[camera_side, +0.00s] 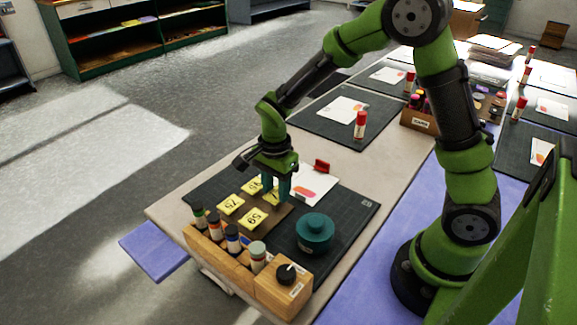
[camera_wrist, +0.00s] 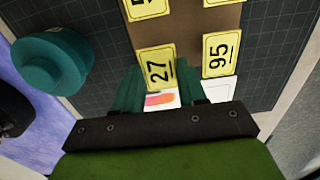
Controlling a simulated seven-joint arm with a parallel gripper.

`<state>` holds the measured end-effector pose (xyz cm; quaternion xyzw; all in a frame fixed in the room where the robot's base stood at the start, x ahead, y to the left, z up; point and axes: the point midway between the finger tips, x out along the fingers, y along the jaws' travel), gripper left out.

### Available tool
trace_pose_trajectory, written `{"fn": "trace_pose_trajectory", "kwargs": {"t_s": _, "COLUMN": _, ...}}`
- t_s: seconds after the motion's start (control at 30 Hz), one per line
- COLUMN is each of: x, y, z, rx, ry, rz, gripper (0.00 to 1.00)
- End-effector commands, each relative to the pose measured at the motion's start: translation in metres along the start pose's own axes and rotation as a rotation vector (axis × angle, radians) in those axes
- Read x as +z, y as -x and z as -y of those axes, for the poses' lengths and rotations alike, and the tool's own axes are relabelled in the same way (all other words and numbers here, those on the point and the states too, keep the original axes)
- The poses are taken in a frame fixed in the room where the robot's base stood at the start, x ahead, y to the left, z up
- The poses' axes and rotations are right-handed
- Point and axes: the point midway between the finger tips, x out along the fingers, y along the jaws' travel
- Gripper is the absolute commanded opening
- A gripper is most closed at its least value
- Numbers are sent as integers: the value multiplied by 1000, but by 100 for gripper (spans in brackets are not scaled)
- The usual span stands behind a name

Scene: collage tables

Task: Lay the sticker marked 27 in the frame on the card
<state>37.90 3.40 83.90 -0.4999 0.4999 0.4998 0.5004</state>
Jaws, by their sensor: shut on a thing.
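The sticker marked 27 (camera_wrist: 157,66) is yellow with black digits and a bar. In the wrist view it lies between the fingers of my gripper (camera_wrist: 164,90), which is shut on it. In the side view my gripper (camera_side: 282,193) points down between the brown sheet (camera_side: 270,217) and the white card (camera_side: 318,187). The card (camera_wrist: 218,88) has an orange and pink print (camera_wrist: 160,99); my gripper hides much of it in the wrist view. The frame on the card cannot be made out. How high the sticker is above the sheet is hard to tell.
Other yellow stickers, such as 95 (camera_wrist: 221,54) and 75 (camera_side: 231,204), lie on the brown sheet. A teal round pot (camera_side: 314,234) stands on the dark mat (camera_side: 355,210). A wooden rack (camera_side: 215,248) of bottles lines the front edge. A red object (camera_side: 322,166) is by the card.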

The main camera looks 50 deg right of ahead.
Motion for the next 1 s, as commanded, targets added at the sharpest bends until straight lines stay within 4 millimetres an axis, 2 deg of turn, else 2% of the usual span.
{"fn": "trace_pose_trajectory", "kwargs": {"t_s": 0.7, "x": 0, "y": 36, "z": 0, "rx": -1, "ry": 0, "rz": -1, "gripper": 26}}
{"fn": "trace_pose_trajectory", "kwargs": {"t_s": 1.0, "x": 0, "y": 39, "z": 0, "rx": 0, "ry": 1, "rz": -1, "gripper": 26}}
